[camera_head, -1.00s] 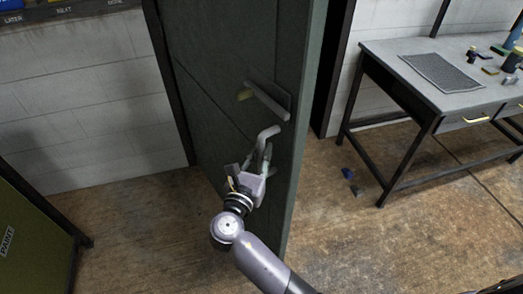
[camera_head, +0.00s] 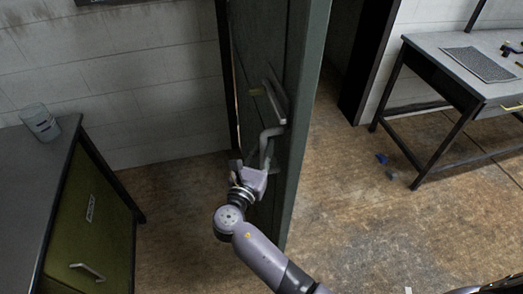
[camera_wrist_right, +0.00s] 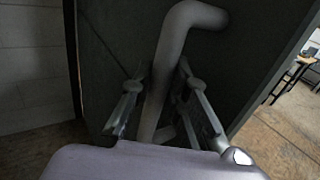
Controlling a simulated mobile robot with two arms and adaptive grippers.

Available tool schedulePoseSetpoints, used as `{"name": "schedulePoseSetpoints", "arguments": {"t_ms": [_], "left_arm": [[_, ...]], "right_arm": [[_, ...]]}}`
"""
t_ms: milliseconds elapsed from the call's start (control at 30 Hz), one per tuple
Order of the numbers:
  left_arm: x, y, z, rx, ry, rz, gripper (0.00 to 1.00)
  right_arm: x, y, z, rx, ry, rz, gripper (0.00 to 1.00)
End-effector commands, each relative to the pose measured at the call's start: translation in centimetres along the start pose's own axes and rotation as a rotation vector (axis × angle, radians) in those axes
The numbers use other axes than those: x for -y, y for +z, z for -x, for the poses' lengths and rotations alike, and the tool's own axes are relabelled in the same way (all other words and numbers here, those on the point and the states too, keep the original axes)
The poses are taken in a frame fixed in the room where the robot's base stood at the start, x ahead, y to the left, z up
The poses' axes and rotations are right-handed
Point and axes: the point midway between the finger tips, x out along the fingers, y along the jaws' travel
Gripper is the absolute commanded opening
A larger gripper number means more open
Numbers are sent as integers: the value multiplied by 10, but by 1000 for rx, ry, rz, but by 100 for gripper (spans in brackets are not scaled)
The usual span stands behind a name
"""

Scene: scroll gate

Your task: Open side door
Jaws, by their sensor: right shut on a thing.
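The dark green side door (camera_head: 305,120) stands open in the head view, seen nearly edge-on. A grey bent handle (camera_head: 271,133) sticks out from its face, below a long plate (camera_head: 275,100). My right gripper (camera_head: 264,163) is shut on the handle. In the right wrist view the handle (camera_wrist_right: 176,60) runs down between the two fingers (camera_wrist_right: 162,95), with the door face (camera_wrist_right: 115,45) behind it. My left gripper is not in view.
A green cabinet (camera_head: 90,215) with a dark top and a cup (camera_head: 40,122) stands at the left. A workbench (camera_head: 470,75) stands at the right. Small blue pieces (camera_head: 382,158) lie on the brown floor. The floor right of the door is mostly clear.

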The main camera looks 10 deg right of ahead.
Motion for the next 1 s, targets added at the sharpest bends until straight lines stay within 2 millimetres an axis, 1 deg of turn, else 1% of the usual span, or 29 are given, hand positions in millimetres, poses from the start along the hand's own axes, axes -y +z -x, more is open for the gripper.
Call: {"name": "schedulePoseSetpoints", "arguments": {"t_ms": [200, 467, 500, 767, 1000], "left_arm": [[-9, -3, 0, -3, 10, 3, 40], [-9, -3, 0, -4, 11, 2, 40], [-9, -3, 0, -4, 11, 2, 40], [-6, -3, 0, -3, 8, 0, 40], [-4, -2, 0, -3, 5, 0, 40]], "right_arm": [[-1, 2, -2, 4, 1, -1, 0], [-1, 2, -2, 4, 2, -3, 0], [-1, 2, -2, 4, 2, -3, 18], [-1, 1, -1, 2, 1, -2, 35], [-1, 1, -1, 2, 1, -1, 36]]}}
